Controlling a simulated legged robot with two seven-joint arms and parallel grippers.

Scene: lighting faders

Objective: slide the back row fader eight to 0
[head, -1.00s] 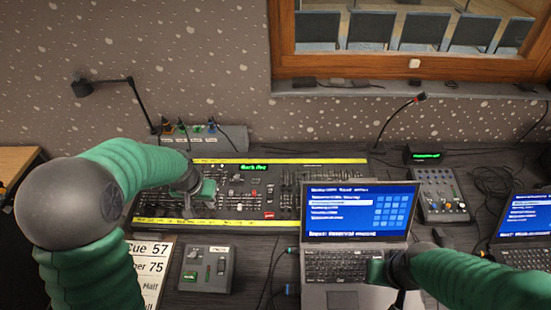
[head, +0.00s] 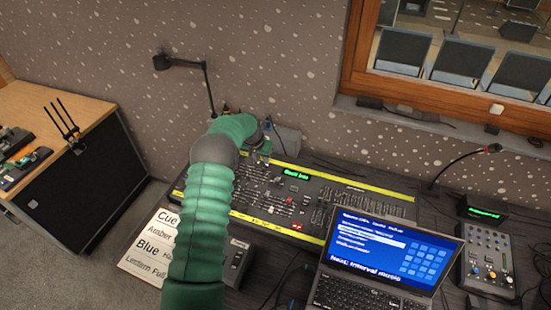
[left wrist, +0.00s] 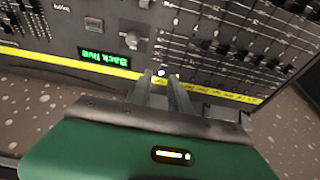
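The lighting console (head: 325,192) lies on the dark desk, with yellow strips along its edges and rows of small faders. A green-lit display (head: 297,174) on it reads "Back live" upside down in the left wrist view (left wrist: 105,58). My left gripper (head: 263,150) is over the console's far left part, by the back edge. In the left wrist view my left gripper (left wrist: 161,77) has a narrow gap between its fingers. A small white knob (left wrist: 161,73) shows at the fingertips; I cannot tell whether they touch it. Which fader is number eight is not readable. My right gripper is out of view.
An open laptop (head: 370,250) stands in front of the console's right part. A small mixer (head: 487,262) and a gooseneck microphone (head: 465,165) are to the right. A cue sheet (head: 150,245) and small control box (head: 238,258) lie in front. A desk lamp (head: 185,67) stands behind.

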